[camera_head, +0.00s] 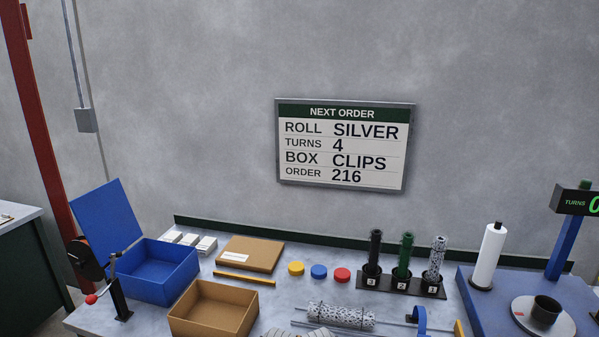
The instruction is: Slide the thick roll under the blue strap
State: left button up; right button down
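A thick roll (341,316) with a speckled silver-and-black surface lies on its side at the front of the bench, along thin metal rods. A blue strap (421,318) stands as an arch to the right of the roll, with a visible gap between them. The strap's lower part is cut off by the bottom edge of the picture. Neither of my grippers is in view.
A rack (414,287) holds black, green and speckled upright rolls behind the strap. A white roll (489,256) stands at right. An open cardboard box (205,321) and a blue bin (170,284) are at left. An order board (342,145) hangs on the wall.

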aim_at(327, 313)
jog(key=i+l+u, duration=0.2)
jog(key=i+u, duration=0.15)
jog(key=i+l+u, duration=0.35)
jog(key=i+j, duration=0.05)
